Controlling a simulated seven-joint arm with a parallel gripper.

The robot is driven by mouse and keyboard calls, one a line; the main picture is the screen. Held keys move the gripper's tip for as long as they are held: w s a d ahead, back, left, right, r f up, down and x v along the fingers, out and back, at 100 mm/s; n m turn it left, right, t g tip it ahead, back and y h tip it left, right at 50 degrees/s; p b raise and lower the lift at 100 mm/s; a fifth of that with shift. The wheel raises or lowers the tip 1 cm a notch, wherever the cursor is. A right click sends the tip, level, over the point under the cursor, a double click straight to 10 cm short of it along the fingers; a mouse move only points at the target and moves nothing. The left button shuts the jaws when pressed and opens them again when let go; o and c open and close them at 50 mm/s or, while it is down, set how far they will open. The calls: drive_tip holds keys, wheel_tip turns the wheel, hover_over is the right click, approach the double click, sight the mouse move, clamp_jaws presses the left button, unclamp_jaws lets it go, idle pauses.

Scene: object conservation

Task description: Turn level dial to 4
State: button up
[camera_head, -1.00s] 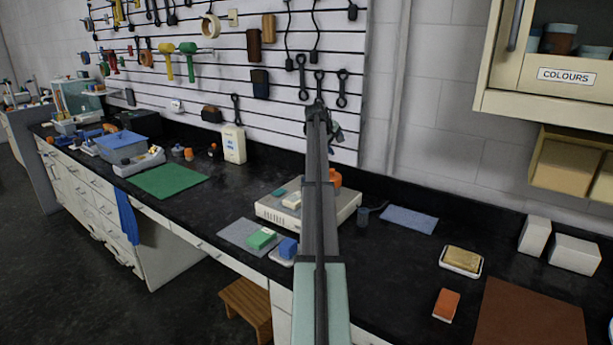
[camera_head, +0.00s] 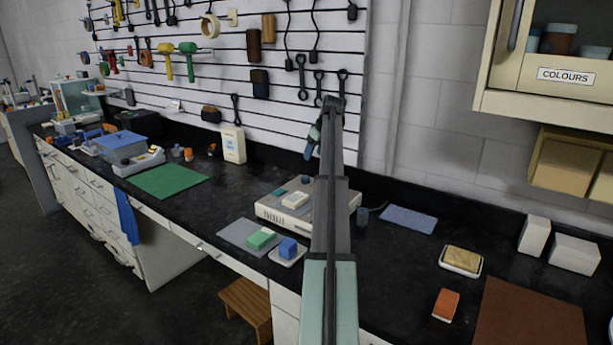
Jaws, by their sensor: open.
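A low beige device (camera_head: 272,211) stands on the black counter in the middle of the view, with small items on its top. It is the likeliest place for the level dial, but I cannot make out a dial or its markings. My arm hides the right part of the device. My gripper (camera_head: 309,153) hangs at the far end of my arm, small and dark, in front of the tool wall. In the picture it is above the device and apart from it. Its jaws are open, and I see nothing in them.
A blue cloth (camera_head: 409,219) and a sponge on a dish (camera_head: 461,260) lie to the right. A green mat (camera_head: 168,181) lies left.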

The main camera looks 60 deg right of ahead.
sight(305, 177)
drive_tip(key=x, duration=1.2)
drive_tip(key=shift+f, duration=0.2)
drive_tip(key=shift+c, duration=0.4)
drive_tip(key=c, duration=1)
drive_tip(key=shift+o, duration=0.2)
drive_tip(key=shift+m+g+h, duration=0.3)
drive_tip(key=shift+m+h, duration=0.3)
drive_tip(key=shift+m, duration=0.9)
drive_tip(key=o, duration=1)
drive_tip(key=shift+o, duration=0.2)
drive_tip(key=shift+r, duration=0.15)
drive_tip(key=v, duration=1.3)
drive_tip(key=shift+s+r, duration=0.2)
drive_tip(key=shift+r, duration=0.05)
drive_tip(key=shift+a, duration=0.1)
